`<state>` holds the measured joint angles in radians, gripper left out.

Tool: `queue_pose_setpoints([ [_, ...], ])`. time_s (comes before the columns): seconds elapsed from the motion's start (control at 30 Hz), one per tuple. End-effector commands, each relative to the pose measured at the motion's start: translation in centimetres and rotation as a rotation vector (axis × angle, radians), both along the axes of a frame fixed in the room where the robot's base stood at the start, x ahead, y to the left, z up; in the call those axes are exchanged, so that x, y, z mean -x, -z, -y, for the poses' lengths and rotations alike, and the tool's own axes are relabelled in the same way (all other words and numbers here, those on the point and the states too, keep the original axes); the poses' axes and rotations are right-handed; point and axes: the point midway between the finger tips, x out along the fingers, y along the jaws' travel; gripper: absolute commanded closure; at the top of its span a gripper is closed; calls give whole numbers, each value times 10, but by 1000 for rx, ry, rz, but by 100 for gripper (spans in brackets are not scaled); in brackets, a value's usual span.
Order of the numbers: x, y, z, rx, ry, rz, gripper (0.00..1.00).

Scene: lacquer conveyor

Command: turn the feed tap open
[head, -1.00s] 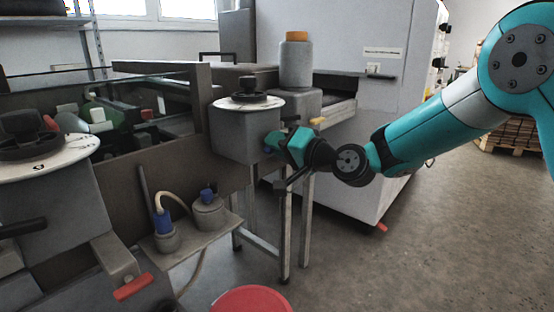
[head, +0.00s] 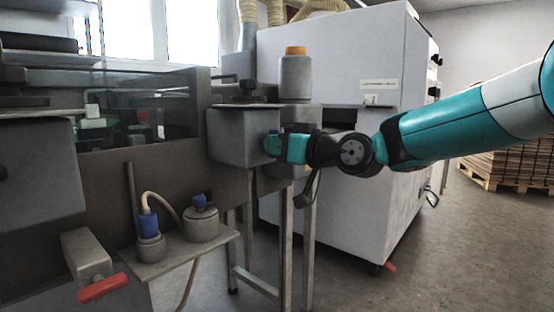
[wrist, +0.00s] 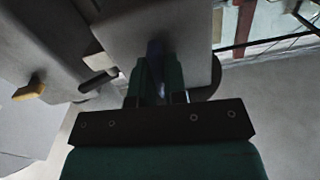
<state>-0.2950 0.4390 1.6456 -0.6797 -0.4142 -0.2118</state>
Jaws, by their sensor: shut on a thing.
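A tap with a red handle (head: 103,288) sits at lower left, away from my gripper. No label shows which one is the feed tap.
A yellow handle (wrist: 30,89) and a dark stub (wrist: 97,80) lie left of the fingers. A grey bottle with orange cap (head: 295,75) stands behind. A shelf (head: 190,255) holds two blue-topped containers.

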Motion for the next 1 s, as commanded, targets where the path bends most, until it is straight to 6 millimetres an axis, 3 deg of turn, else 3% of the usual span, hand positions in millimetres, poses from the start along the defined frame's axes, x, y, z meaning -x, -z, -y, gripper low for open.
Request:
queue_pose_setpoints([
  [0.8,0,0,0,75,1,93,100],
  [0.83,0,0,0,75,1,93,82],
  [0.9,0,0,0,75,1,93,66],
  [1.0,0,0,0,75,0,93,62],
])
